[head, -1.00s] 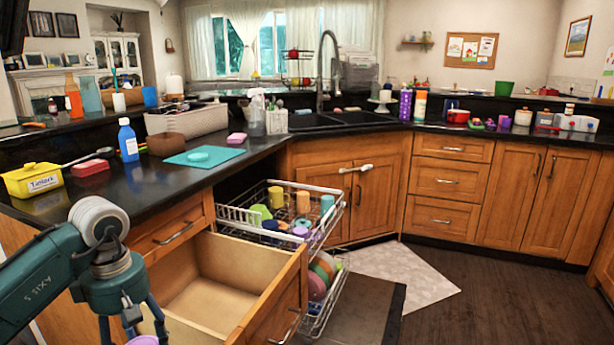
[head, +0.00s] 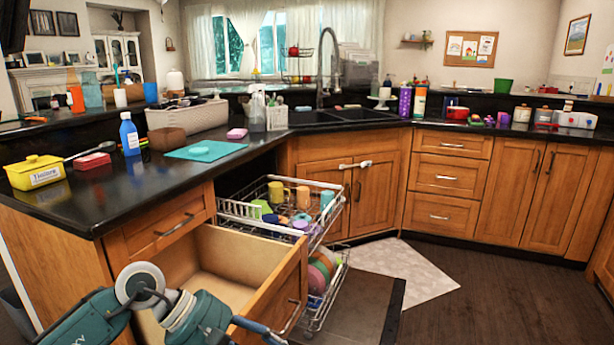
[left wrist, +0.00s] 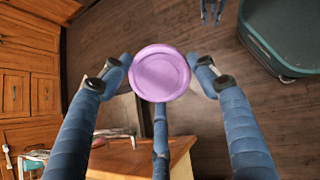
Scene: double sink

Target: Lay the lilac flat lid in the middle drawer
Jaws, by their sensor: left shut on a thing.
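The lilac flat lid (left wrist: 160,73) is round. My left gripper (left wrist: 160,80) is shut on it, with fingers on both sides and one below in the left wrist view. In the head view my left gripper shows only partly, low in front of the open drawer (head: 225,255), and the lid is not visible there. The drawer is pulled out below a shut top drawer (head: 165,232), and its visible inside is empty. Its wooden edge also shows in the left wrist view (left wrist: 150,158), below the lid. Blue fingers, likely my right gripper (left wrist: 211,10), show small at the top.
A wire pull-out rack (head: 265,212) with cups and dishes stands open just beyond the drawer. The black counter (head: 110,205) above holds a yellow tub (head: 35,172), a blue bottle (head: 129,135) and a teal mat (head: 206,150). Floor to the right is clear.

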